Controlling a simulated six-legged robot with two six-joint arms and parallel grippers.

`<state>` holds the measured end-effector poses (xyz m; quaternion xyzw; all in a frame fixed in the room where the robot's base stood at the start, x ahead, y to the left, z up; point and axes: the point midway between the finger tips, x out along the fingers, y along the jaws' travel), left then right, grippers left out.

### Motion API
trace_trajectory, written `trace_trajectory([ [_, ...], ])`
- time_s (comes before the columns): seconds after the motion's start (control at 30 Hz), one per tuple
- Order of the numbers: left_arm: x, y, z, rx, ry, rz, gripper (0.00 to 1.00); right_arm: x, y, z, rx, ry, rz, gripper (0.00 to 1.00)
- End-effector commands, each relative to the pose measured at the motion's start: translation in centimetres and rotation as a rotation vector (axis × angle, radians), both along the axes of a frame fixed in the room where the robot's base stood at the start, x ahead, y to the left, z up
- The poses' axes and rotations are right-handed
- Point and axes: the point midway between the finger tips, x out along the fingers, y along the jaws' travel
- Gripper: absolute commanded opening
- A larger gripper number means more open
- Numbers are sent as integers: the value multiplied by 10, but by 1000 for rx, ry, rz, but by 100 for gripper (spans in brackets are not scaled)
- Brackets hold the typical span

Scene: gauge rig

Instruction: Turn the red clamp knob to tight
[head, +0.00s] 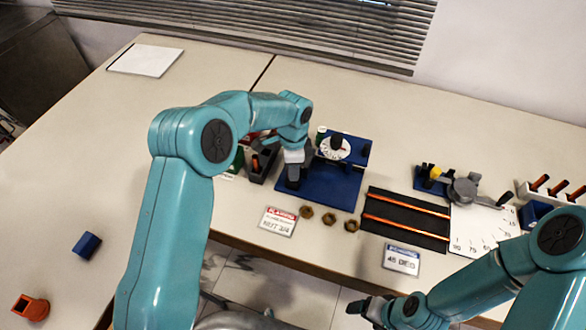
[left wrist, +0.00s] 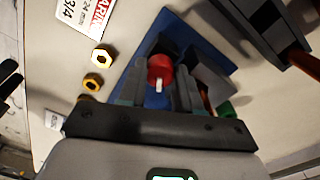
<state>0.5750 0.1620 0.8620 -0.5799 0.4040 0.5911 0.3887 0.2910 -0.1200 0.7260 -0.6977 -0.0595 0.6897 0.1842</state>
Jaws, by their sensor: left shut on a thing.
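The red clamp knob (left wrist: 160,66) shows in the left wrist view between the two fingers of my left gripper (left wrist: 159,84). A small white mark sits on its near side. The fingers are shut on the knob. In the head view, my left gripper (head: 295,172) reaches down at the left end of the blue rig (head: 338,190) and hides the knob. The rig carries a white dial (head: 332,155) with a dark knob on it. My right gripper (head: 368,307) hangs near the table's front edge, away from the rig; its finger gap is unclear.
A grey bin (head: 258,170) stands just left of the rig. Brass nuts (head: 329,219) and a red-topped label card (head: 277,222) lie in front. A black mat with orange rods (head: 405,216) lies to the right. The table's left part is mostly clear.

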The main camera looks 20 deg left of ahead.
Motion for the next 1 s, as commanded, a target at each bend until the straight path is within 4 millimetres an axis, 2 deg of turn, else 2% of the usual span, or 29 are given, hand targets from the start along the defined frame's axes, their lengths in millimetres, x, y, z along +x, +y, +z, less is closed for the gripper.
trace_trajectory([
  [0.5, 2, 0, 3, -1, -7, -425, 3, 0, 0, -7, 0, 0, 0, 78],
  [1.0, 2, 0, 3, 0, -8, -582, 3, 0, 0, -8, 0, 0, 0, 78],
])
